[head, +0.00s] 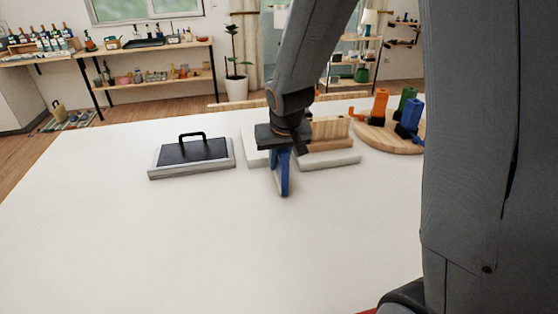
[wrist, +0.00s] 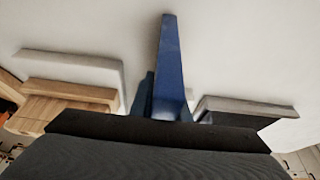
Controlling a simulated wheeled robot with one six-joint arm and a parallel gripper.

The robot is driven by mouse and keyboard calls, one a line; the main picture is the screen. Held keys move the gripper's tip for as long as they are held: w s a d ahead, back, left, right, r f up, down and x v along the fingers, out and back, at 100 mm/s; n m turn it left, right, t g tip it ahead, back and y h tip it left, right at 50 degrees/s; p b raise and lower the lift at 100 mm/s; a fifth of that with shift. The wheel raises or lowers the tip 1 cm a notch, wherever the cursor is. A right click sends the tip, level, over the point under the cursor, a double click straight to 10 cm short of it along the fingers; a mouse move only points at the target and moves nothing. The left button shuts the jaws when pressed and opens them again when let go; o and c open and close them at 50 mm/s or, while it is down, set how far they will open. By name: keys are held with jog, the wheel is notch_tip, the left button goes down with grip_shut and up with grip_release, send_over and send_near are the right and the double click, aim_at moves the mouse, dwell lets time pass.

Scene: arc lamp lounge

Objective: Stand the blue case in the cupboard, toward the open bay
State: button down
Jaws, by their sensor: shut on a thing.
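The blue case (head: 283,180) is a thin, upright slab hanging below my gripper (head: 281,150) in the head view, over the white table. In the wrist view the blue case (wrist: 169,70) runs away from the dark gripper body, at the middle of the picture. My gripper is shut on its upper part. Whether its lower edge touches the table cannot be told. Behind it stands a low white piece with wooden blocks (head: 331,129), partly hidden by my gripper; it may be the cupboard. No open bay can be made out.
A dark-topped slab with a black handle (head: 203,150) lies to the left. A round wooden board (head: 376,141) with orange, green and blue pieces lies at right. The white table (head: 150,240) is clear in front. My arm blocks the right side.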

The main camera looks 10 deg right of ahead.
jog(key=shift+f, duration=0.1)
jog(key=c, duration=1.7)
grip_release()
